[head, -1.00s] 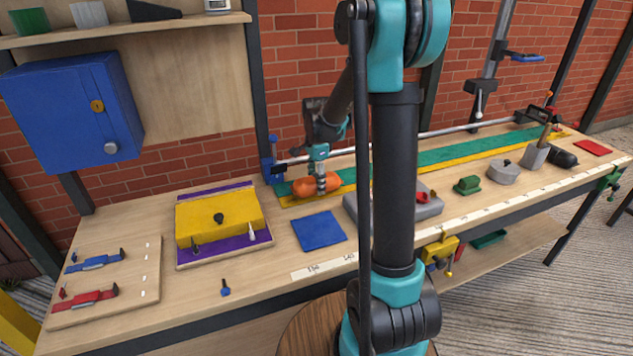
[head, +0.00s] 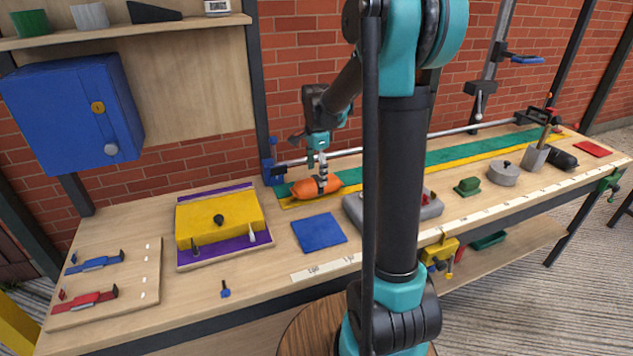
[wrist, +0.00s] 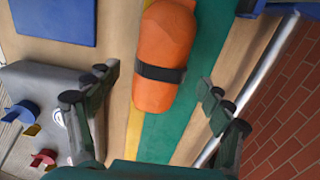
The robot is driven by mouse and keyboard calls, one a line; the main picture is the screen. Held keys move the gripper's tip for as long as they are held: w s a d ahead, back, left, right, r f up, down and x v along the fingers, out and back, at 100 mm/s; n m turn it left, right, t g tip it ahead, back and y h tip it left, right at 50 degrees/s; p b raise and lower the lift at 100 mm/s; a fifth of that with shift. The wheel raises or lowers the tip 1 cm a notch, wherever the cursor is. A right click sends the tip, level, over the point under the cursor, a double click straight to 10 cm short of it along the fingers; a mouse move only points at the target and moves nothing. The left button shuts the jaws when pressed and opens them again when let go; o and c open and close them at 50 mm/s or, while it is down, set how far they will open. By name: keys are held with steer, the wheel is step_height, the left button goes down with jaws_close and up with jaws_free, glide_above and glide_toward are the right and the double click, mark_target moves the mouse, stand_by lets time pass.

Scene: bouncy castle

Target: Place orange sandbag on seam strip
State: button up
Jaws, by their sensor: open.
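The orange sandbag (head: 303,189), with a black band around its middle, lies at the left end of a long green and yellow strip along the back of the bench. In the wrist view the sandbag (wrist: 166,45) rests lengthwise over the strip's green part (wrist: 206,50) and yellow part (wrist: 133,128). My gripper (head: 321,178) is above the bag. In the wrist view my gripper (wrist: 160,92) is open, its fingers apart on either side of the bag with gaps between. The strip's far part (head: 470,148) runs right, partly hidden by my arm.
A metal rail (head: 450,132) runs behind the strip. A blue square (head: 319,232) and a grey block (head: 425,208) lie in front. A yellow box (head: 222,208) on a purple mat stands left. A round grey weight (head: 504,175) sits further right.

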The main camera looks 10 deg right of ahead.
mark_target(317, 179)
step_height(317, 179, up, 8)
stand_by(0.5)
